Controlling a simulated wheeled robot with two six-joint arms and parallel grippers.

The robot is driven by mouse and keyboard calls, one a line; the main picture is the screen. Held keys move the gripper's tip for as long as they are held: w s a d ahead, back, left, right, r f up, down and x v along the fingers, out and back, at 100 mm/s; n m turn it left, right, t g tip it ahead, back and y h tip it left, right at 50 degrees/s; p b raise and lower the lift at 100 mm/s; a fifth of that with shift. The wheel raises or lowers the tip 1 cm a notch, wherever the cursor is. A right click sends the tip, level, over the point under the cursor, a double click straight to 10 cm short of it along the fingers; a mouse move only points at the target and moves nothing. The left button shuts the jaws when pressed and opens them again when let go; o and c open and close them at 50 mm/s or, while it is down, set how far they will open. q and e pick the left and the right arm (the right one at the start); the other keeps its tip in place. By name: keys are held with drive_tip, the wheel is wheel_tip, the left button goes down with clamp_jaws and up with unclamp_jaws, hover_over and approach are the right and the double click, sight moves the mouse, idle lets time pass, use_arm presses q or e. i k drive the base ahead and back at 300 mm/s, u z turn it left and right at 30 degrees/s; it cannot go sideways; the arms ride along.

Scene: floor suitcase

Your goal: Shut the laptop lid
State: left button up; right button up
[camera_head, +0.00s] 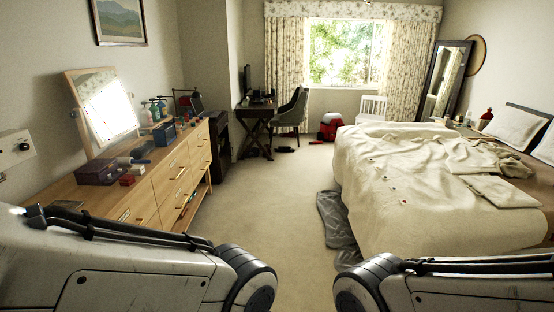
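I cannot clearly make out a laptop. A dark upright screen (248,79) stands on the small dark desk (257,107) at the back left, too small to tell whether it is a laptop or a monitor. A dark tilted panel (197,103) stands near the far end of the wooden dresser, and I cannot tell what it is. My two arms show at the bottom left and bottom right. Neither gripper is in view.
The wooden dresser (150,197) with a mirror and several small items runs along the left wall. A bed (440,228) fills the right side, with dark cloth (333,220) on the floor beside it. A grey chair (292,110) stands at the desk. The carpet between is mostly clear.

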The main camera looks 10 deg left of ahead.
sight(197, 106)
drive_tip(key=u, duration=0.05)
drive_tip(key=i, duration=1.95)
drive_tip(key=u, duration=0.3)
drive_tip(key=i, duration=1.95)
drive_tip(key=u, duration=0.4)
drive_tip(key=i, duration=2)
drive_tip(key=u, duration=0.35)
drive_tip(key=i, duration=0.95)
drive_tip(key=u, duration=0.05)
drive_tip(key=k, duration=0.5)
drive_tip(key=z, duration=1.35)
drive_tip(key=i, duration=3.05)
